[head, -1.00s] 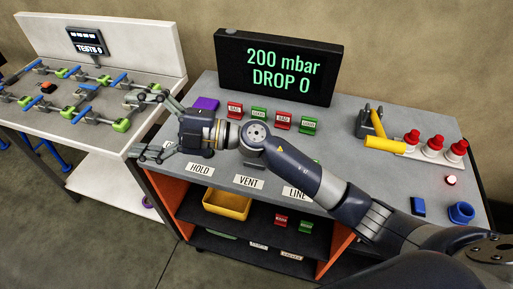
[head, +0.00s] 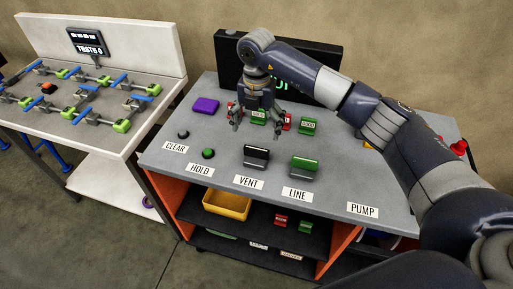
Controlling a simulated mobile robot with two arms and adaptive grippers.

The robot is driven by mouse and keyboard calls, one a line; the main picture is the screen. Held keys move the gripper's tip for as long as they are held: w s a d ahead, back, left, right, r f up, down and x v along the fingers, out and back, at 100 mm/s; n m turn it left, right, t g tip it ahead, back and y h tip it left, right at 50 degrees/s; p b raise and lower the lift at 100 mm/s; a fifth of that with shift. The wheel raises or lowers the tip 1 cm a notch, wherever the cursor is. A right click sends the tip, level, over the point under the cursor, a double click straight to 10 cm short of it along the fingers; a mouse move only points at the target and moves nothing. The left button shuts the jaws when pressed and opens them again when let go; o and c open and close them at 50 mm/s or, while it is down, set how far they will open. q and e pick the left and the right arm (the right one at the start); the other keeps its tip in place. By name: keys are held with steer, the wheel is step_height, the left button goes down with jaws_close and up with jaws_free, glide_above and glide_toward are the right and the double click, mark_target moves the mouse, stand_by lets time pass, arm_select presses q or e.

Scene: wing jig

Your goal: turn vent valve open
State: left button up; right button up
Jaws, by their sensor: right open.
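The vent valve (head: 256,157) is a dark block with a black top and a pale front edge, standing on the grey bench behind the VENT label (head: 248,182). My right gripper (head: 258,127) points down with its fingers spread and empty. In the picture it is just above the vent valve, in front of the tag row, and apart from the valve. Its height above the bench is hard to tell. My left gripper is not in view.
The green-topped line valve (head: 304,168) stands right of the vent valve. The hold button (head: 208,153) and clear button (head: 183,134) are to the left. Green and red tags (head: 308,126) stand behind. My right arm hides much of the display (head: 228,60) and the bench's right side.

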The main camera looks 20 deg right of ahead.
mark_target(257, 148)
step_height(257, 148, down, 9)
steer(key=p, duration=0.2)
steer(key=shift+r+p, duration=0.15)
steer(key=shift+p, duration=0.25)
steer(key=shift+f, duration=0.6)
steer(key=c, duration=1)
